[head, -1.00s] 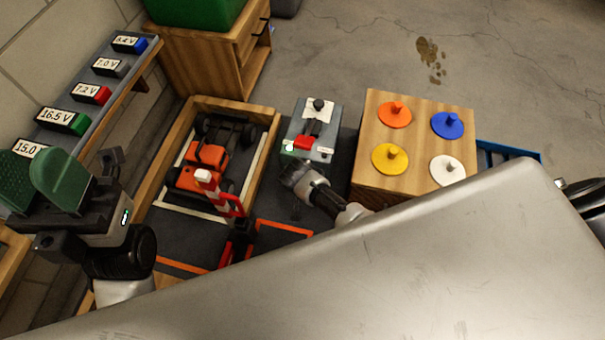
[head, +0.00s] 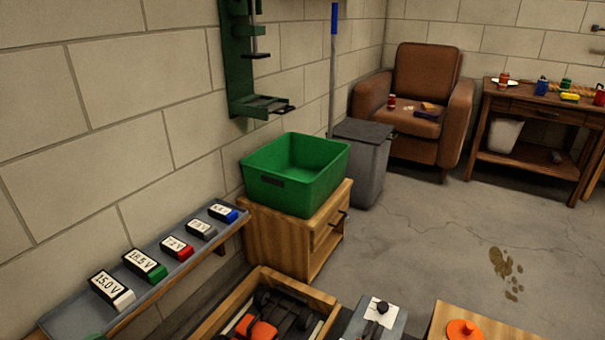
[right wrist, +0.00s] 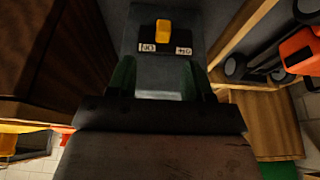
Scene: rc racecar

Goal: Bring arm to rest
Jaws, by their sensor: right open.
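My right gripper (right wrist: 160,78) shows in the right wrist view with its two green fingers apart and nothing held between them. Beyond the fingers is a grey box (right wrist: 145,22) with a yellow lever and small white labels; I cannot tell whether the fingers touch it. In the head view my right gripper does not show clearly. A small green sliver at the bottom left edge of the head view may be my left gripper (head: 95,337); its jaws cannot be read.
A wooden tray (head: 222,312) holds an orange car (head: 262,328). A grey box (head: 393,319) and a wooden block (head: 490,322) with an orange knob stand to its right. Several labelled batteries lie on a wall shelf (head: 72,318). A green bin (head: 310,160) sits on a cabinet (head: 318,245).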

